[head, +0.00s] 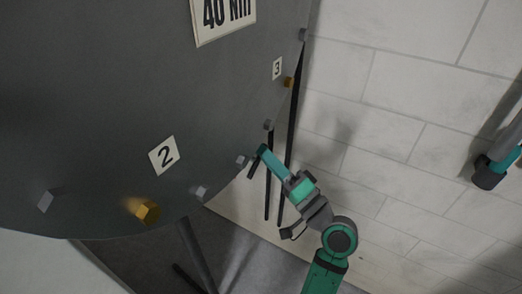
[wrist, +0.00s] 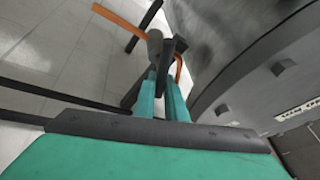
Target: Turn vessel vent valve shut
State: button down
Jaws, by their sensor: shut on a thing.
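My gripper (head: 262,152) is beside the lower right rim of the large dark vessel (head: 90,100). In the wrist view, my gripper (wrist: 162,92) has its two teal fingers close together on a dark bar (wrist: 152,70). A grey rounded body (wrist: 155,44) stands just beyond the fingers, with thin orange bars (wrist: 117,19) on either side of it. These look like valve parts, but I cannot tell which one is the vent valve's handle. In the head view, a short dark bar (head: 253,168) shows at the fingertips. The fingers hide part of the grip.
Dark upright bars (head: 291,130) stand close behind my gripper. A white tiled wall (head: 400,130) is to the right. A teal and dark fitting (head: 490,172) shows at the far right.

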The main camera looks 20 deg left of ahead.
jog(key=m+h, duration=0.1)
jog(key=m, duration=0.2)
jog(key=f+m+t+h, duration=0.1)
jog(key=m, duration=0.3)
jog(key=shift+w+f+h, duration=0.1)
jog(key=shift+w+h, duration=0.05)
jog(key=shift+h, duration=0.25)
jog(key=c, duration=1.8)
grip_release()
jog(key=shift+d, duration=0.15)
jog(key=v, duration=1)
jog(key=shift+s+d+f, duration=0.1)
jog(key=shift+s+d, duration=0.1)
jog(key=shift+s, duration=0.15)
